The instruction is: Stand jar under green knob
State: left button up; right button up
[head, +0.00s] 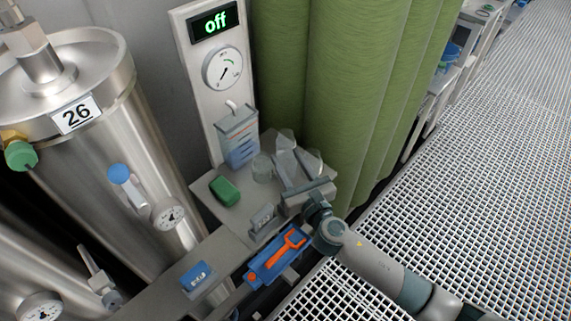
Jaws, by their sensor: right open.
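The green knob (21,155) sticks out from the upper left side of the steel vessel marked 26 (135,140), at the left edge of the head view. A small, clear glass jar (262,168) appears to stand on the grey shelf (205,185), below the gauge panel. My right gripper (299,150) is over the shelf's right part, just right of the jar. Its fingers are apart and point away from me. I see nothing held between them, and the jar appears to be outside them. My left gripper is not in view.
A green block (224,190) and a blue-grey rack (238,137) are left of the jar. In front are a blue tray (254,275) with an orange tool and a blue box (198,278). A blue-handled valve (120,174) juts from the vessel.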

jog(key=shift+c, duration=0.2)
jog(key=c, duration=0.7)
jog(key=shift+c, duration=0.2)
jog(key=shift+r, duration=0.55)
notch_tip(320, 180, up, 5)
jog(key=shift+r+p, duration=0.1)
jog(key=shift+p, duration=0.55)
notch_tip(320, 180, up, 3)
jog(key=shift+r, duration=0.4)
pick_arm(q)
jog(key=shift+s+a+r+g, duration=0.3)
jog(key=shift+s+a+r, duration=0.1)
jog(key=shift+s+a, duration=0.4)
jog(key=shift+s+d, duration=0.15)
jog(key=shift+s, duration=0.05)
